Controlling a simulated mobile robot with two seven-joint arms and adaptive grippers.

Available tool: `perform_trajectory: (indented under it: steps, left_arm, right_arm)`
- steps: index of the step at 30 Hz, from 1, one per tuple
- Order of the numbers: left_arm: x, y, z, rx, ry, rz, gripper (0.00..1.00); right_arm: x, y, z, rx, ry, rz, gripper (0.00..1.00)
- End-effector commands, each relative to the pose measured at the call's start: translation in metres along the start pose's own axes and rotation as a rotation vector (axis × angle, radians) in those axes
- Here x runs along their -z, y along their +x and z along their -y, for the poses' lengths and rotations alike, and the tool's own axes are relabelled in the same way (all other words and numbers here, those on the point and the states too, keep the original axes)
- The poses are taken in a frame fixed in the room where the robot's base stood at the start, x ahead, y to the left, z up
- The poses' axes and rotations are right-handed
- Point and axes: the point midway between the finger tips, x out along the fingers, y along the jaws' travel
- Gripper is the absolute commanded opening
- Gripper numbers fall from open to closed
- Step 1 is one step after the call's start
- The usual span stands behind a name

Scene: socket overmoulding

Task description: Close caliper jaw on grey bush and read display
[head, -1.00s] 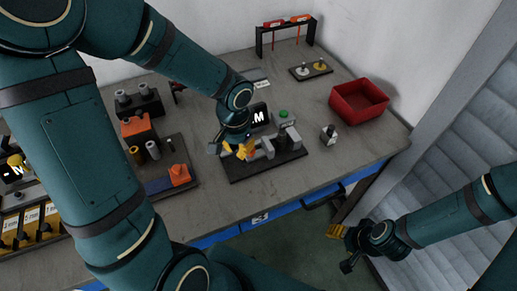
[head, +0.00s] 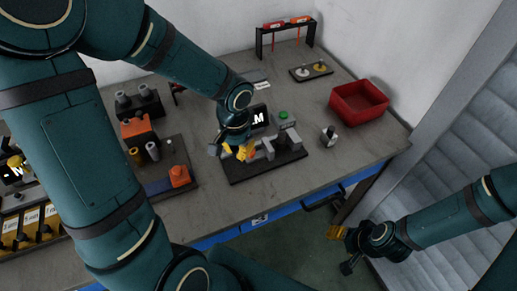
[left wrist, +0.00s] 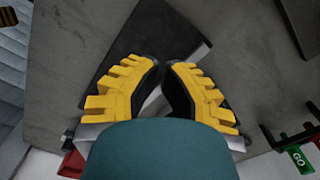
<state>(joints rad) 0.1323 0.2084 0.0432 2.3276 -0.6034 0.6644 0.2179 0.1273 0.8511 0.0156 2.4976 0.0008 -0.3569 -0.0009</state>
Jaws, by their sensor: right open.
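The caliper fixture stands on a black base plate (head: 240,173) at the middle of the table. I cannot tell the grey bush apart at this size. The display (head: 259,116) is partly hidden by my arm; a white "M" shows. My left gripper (head: 243,151) is low at the plate's left part, beside the jaw block. In the left wrist view its yellow fingers (left wrist: 166,66) lean together around a narrow gap, with pale metal behind. My right gripper (head: 342,250) hangs open off the table's front.
A red bin (head: 359,102) is at the back right. A weights tray (head: 311,70) and a black rack (head: 286,35) stand behind. An orange block (head: 179,176) lies left.

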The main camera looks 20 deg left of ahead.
Motion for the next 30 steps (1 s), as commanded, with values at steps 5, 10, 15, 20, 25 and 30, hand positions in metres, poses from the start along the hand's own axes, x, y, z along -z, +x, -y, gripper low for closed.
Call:
perform_trajectory:
  steps: [5,10,15,20,25,30]
  left_arm:
    - [0.000,0.001,0.000,0.000,0.000,0.000,0.00]
    - [0.000,0.006,0.000,0.000,0.000,0.000,0.00]
    - [0.000,0.012,0.000,0.000,0.000,0.000,0.00]
    - [0.000,0.018,0.000,0.000,0.001,0.000,0.00]
    - [0.000,0.023,0.000,0.000,0.001,0.002,0.00]
    - [0.000,0.029,0.000,0.000,0.001,0.001,0.00]
  right_arm:
    - [0.000,0.001,0.000,0.000,0.000,0.000,0.56]
    - [-0.001,0.005,-0.002,0.000,0.000,0.000,0.56]
    - [-0.001,0.010,-0.004,0.000,0.000,0.000,0.56]
    - [-0.002,0.014,-0.005,0.000,0.000,0.000,0.56]
    - [-0.001,0.012,-0.005,0.000,0.000,0.000,0.56]
    - [-0.001,0.012,-0.005,0.000,0.000,0.000,0.56]
